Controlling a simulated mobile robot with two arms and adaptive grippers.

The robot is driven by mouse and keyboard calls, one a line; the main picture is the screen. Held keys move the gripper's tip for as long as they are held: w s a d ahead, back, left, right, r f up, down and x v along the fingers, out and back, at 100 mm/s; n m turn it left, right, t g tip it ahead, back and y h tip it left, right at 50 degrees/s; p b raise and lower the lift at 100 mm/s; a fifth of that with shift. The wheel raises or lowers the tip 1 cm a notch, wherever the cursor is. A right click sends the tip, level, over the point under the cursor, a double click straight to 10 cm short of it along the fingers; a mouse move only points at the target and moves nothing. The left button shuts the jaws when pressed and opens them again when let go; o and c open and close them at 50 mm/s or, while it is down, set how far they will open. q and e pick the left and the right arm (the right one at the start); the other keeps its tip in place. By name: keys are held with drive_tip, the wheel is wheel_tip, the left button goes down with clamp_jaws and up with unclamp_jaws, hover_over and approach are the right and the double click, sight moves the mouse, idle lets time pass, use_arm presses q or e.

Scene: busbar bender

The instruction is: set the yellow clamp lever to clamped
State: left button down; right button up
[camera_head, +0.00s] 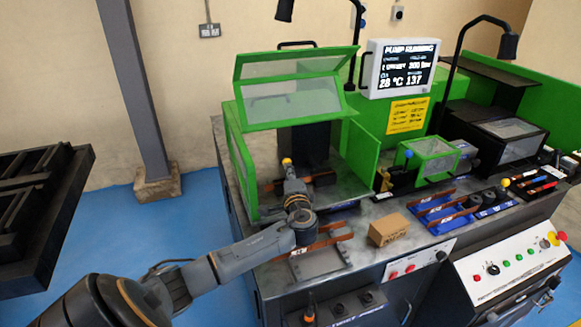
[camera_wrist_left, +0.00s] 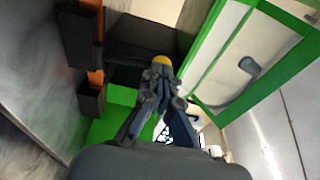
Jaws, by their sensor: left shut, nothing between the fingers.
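The clamp lever's yellow knob (camera_head: 287,161) shows inside the green guarded bay of the bench machine, right at the tip of my left gripper. In the left wrist view the yellow knob (camera_wrist_left: 161,60) sits just beyond the fingertips; whether they touch it I cannot tell. The lever's shaft is hidden behind the gripper. My left gripper (camera_head: 290,172) is shut and empty, reaching into the bay from the front. In the left wrist view the gripper (camera_wrist_left: 160,78) has its fingers together. My right gripper is not in view.
The green guard's clear lid (camera_head: 292,98) is raised above the bay, with green side panels (camera_head: 362,152) around it. A grey tray (camera_head: 325,266) with a copper bar lies in front. A cardboard box (camera_head: 388,230) and blue trays (camera_head: 440,208) stand to the right.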

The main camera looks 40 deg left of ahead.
sight(285, 160)
use_arm(q)
drive_tip(key=shift+w+a+r+n+g+h+p, duration=0.15)
drive_tip(key=shift+w+a+g+h+p, duration=0.3)
drive_tip(key=shift+p, duration=0.7)
drive_tip(key=shift+w+a+n+g+h+p, duration=0.1)
drive_tip(key=shift+w+a+g+h+p, duration=0.1)
drive_tip(key=shift+a+h+p, duration=0.75)
drive_tip(key=shift+w+a+r+n+g+h+p, duration=0.15)
drive_tip(key=shift+w+a+g+h+p, duration=0.15)
drive_tip(key=shift+p, duration=1.1)
